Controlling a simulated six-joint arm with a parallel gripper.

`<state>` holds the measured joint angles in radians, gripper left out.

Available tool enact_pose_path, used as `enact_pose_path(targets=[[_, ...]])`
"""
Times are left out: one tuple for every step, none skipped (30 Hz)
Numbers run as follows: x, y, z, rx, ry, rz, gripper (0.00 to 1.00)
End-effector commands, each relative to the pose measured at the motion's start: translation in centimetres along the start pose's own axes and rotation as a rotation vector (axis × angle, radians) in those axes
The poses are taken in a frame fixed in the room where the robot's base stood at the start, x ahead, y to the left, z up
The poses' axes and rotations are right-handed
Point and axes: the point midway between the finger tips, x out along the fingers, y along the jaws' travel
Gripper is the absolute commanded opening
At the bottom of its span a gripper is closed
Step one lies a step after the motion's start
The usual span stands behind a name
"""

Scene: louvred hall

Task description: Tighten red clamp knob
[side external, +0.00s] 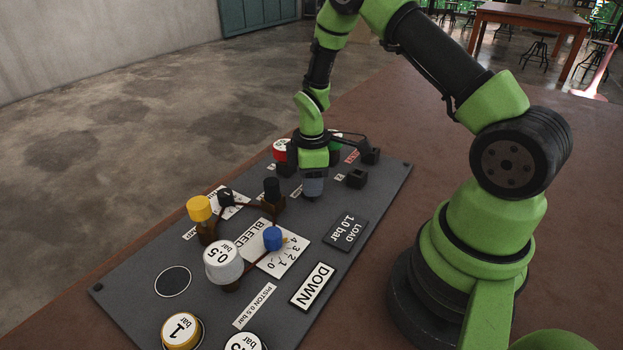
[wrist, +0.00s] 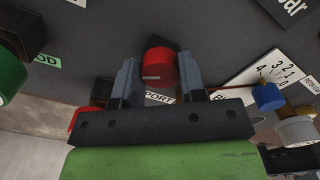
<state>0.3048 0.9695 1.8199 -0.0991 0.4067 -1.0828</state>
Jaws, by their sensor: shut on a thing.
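In the wrist view, a red knob (wrist: 160,66) with a small pale mark on its side sits between the two grey fingers of my gripper (wrist: 159,62). The fingers are closed on it from both sides. A dark part shows behind the knob, above the panel. In the side external view, my gripper (side external: 313,184) points down at the far half of the dark panel (side external: 215,268); the held knob is hidden there. Another red part (side external: 280,150) with a pale top stands left of my gripper; a red part (wrist: 74,120) also shows beside the left finger in the wrist view.
A green knob (side external: 336,147) and black blocks (side external: 357,179) stand close to my gripper. Nearer are a black knob (side external: 271,188), a yellow knob (side external: 199,208), a blue knob (side external: 272,238) and a white 0.5 bar weight (side external: 223,262). Several labels lie flat on the panel.

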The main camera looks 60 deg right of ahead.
Motion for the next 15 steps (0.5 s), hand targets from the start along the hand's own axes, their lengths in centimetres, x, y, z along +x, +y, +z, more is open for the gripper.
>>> enact_pose_path(targets=[[-0.03, -0.02, 0.00, 0.009, 0.000, 0.000, 0.14], [-0.03, -0.02, 0.01, 0.017, -0.001, 0.000, 0.14], [-0.03, -0.02, 0.01, 0.030, -0.001, 0.000, 0.14], [-0.04, -0.02, 0.01, 0.040, -0.001, 0.000, 0.14], [-0.04, -0.02, 0.01, 0.054, -0.001, 0.000, 0.14], [-0.04, -0.02, 0.01, 0.073, -0.001, 0.000, 0.14], [-0.04, -0.02, 0.01, 0.091, -0.001, 0.000, 0.14], [-0.04, -0.02, 0.01, 0.109, -0.002, 0.000, 0.14], [-0.04, -0.02, 0.02, 0.137, -0.002, 0.000, 0.14], [-0.04, -0.02, 0.02, 0.160, -0.002, 0.000, 0.14], [-0.04, -0.02, 0.02, 0.183, -0.002, 0.000, 0.14], [-0.04, -0.03, 0.02, 0.217, -0.002, 0.000, 0.14], [-0.04, -0.03, 0.02, 0.243, -0.002, 0.000, 0.14], [-0.04, -0.03, 0.02, 0.270, -0.002, 0.000, 0.14], [-0.04, -0.04, 0.01, 0.308, -0.002, 0.000, 0.14]])
